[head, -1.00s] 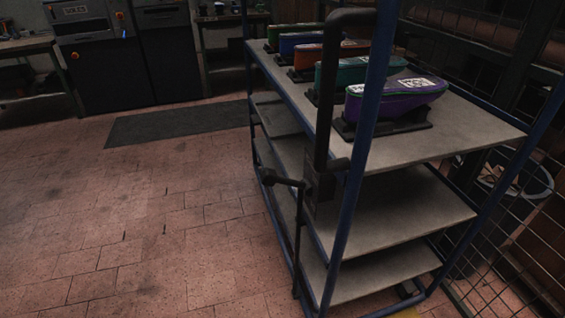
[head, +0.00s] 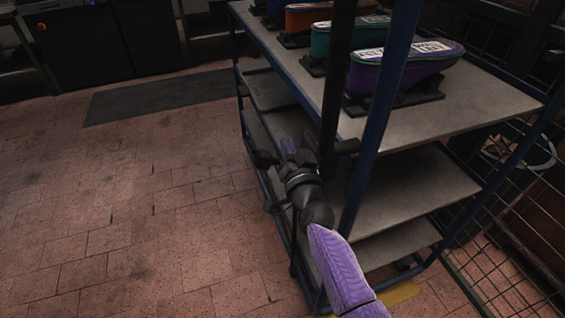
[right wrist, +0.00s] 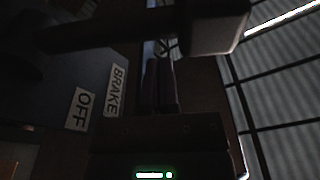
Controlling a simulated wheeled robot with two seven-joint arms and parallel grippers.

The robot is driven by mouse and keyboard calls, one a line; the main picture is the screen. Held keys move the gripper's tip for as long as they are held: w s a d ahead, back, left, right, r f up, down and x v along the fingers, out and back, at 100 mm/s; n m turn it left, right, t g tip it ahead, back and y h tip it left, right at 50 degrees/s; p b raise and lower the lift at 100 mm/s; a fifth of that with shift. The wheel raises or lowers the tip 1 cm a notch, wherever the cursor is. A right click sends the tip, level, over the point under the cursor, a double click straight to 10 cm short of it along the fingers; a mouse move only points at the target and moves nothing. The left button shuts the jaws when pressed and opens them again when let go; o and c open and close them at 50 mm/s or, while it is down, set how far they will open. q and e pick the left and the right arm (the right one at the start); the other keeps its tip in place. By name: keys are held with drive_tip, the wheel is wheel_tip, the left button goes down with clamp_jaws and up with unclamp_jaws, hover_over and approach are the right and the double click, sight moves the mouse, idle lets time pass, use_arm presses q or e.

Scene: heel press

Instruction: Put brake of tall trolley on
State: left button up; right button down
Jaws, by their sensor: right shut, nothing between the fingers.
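The tall trolley (head: 415,195) has a blue tube frame and grey shelves, and stands right of centre in the head view. The dark knob of its brake lever (head: 264,158) sticks out on the left of the near post. In the right wrist view the lever (right wrist: 120,32) crosses the top, with a block-shaped end. Labels BRAKE (right wrist: 116,91) and OFF (right wrist: 80,108) are on a dark plate left of the fingers. My right gripper (head: 289,148) is shut and empty, close to the lever; I cannot tell if it touches. It also shows in the wrist view (right wrist: 161,85). My left gripper is out of view.
Several coloured shoe-like pieces on black stands, the nearest a purple one (head: 405,67), are on the top shelf. The tiled floor at the left is clear, apart from a flat dark mat (head: 160,95).

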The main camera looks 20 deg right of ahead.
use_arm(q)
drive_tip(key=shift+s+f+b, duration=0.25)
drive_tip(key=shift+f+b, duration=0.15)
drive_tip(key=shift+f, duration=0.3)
use_arm(e)
drive_tip(key=shift+s+a+f, duration=0.2)
drive_tip(key=shift+a+f, duration=0.15)
drive_tip(key=shift+f, duration=0.2)
drive_tip(key=shift+s+a+f, duration=0.2)
drive_tip(key=shift+a+f, duration=0.1)
drive_tip(key=shift+f, duration=0.25)
drive_tip(key=shift+a+f, duration=0.1)
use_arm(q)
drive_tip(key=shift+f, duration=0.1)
use_arm(e)
drive_tip(key=shift+a+f+n, duration=0.1)
drive_tip(key=shift+f+n, duration=0.1)
drive_tip(key=shift+n, duration=0.3)
